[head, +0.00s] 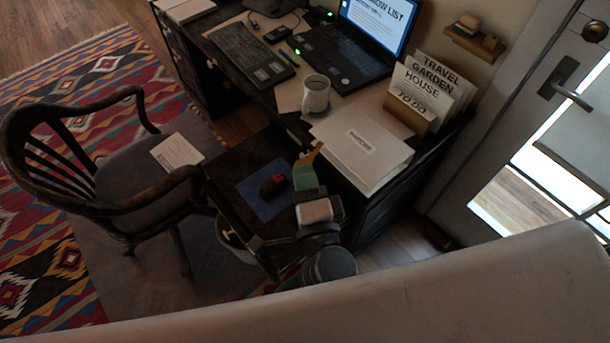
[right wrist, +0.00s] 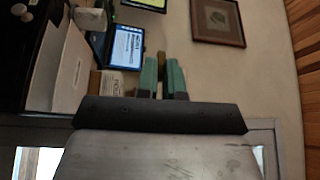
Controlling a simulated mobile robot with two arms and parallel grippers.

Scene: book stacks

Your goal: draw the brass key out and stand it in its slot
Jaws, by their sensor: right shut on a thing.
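My right gripper (head: 307,174), with green fingers, is in the head view above the right side of an open dark drawer or tray, beside the white box file. It is shut on a yellow-brown piece, which looks like the brass key (head: 311,153), sticking out past the fingertips. In the right wrist view, the fingers (right wrist: 163,80) stand close together with the brass-coloured piece (right wrist: 161,60) between them. Its lower part is hidden by the fingers. I cannot make out which slot is the key's. My left gripper is not in view.
A white box file (head: 361,150), mug (head: 316,95), laptop (head: 345,55) and paper holder (head: 407,116) crowd the desk. A small wall shelf (head: 476,43) hangs right. A chair (head: 110,195) stands left.

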